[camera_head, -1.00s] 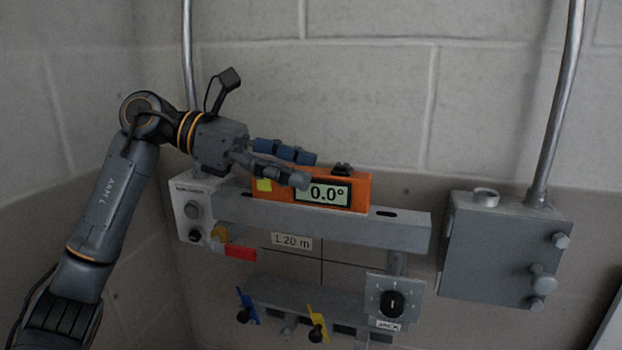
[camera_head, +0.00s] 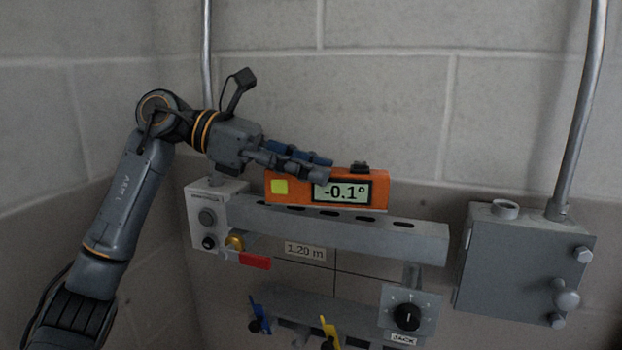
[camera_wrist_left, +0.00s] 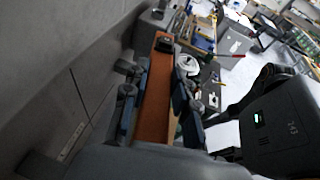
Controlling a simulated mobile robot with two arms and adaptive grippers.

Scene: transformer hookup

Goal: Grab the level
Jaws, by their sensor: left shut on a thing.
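The orange level (camera_head: 290,199) has a display reading -0.1° and a yellow-green patch at its left end. It appears slightly above the grey slotted rail (camera_head: 340,237), whose slots show beneath it. My left gripper (camera_head: 322,168) is shut on the level, with its fingers across the upper part. In the left wrist view the level (camera_wrist_left: 154,100) lies between the two blue-padded fingers, one on each side. My right gripper does not show clearly in any view.
A grey box (camera_head: 525,262) with knobs and a conduit stands to the right. A small control box (camera_head: 208,222) is at the rail's left end, with a red tag (camera_head: 255,261) beside it. A dial labelled JACK (camera_head: 406,317) and blue and yellow levers are below.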

